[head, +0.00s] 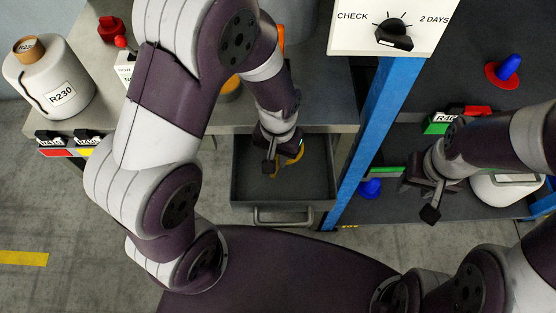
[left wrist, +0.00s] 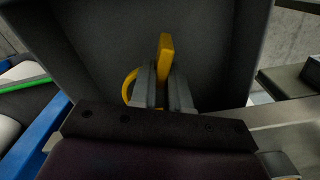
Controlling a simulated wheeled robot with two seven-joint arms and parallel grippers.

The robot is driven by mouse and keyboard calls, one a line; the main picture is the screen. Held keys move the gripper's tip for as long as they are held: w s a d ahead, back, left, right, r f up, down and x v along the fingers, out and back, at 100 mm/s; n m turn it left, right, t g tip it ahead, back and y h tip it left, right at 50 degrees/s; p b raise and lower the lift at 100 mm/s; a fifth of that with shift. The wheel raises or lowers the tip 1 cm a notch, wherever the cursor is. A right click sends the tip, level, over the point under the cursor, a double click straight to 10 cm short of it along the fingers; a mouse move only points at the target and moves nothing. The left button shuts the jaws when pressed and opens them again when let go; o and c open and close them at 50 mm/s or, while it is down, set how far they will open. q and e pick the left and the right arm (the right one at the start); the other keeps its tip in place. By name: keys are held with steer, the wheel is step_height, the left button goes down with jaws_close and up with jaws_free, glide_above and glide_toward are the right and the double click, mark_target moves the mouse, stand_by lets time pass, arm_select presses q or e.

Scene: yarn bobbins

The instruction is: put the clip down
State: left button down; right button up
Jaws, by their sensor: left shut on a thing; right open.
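My left gripper (head: 277,157) reaches down into an open drawer (head: 305,204) and is shut on a yellow clip (head: 291,167). In the left wrist view the yellow clip (left wrist: 166,52) stands up between the two fingers (left wrist: 158,85), with a curved part showing to the left of them. The dark drawer floor lies behind it. I cannot tell whether the clip touches the floor. My right gripper (head: 432,198) is open and empty, in front of the shelf on the right.
The drawer handle (head: 283,216) faces me. A blue post (head: 365,140) stands right of the drawer. A white bobbin labelled R230 (head: 58,85) stands on the left. A blue-knobbed red piece (head: 504,70) and a dial sign (head: 392,27) are at the upper right.

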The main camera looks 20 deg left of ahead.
arm_select(q)
step_height(320, 180, down, 3)
steer(key=shift+s+f, duration=0.1)
steer(key=shift+f, duration=0.1)
steer(key=shift+f, duration=0.2)
steer(key=c, duration=1.1)
jaws_free()
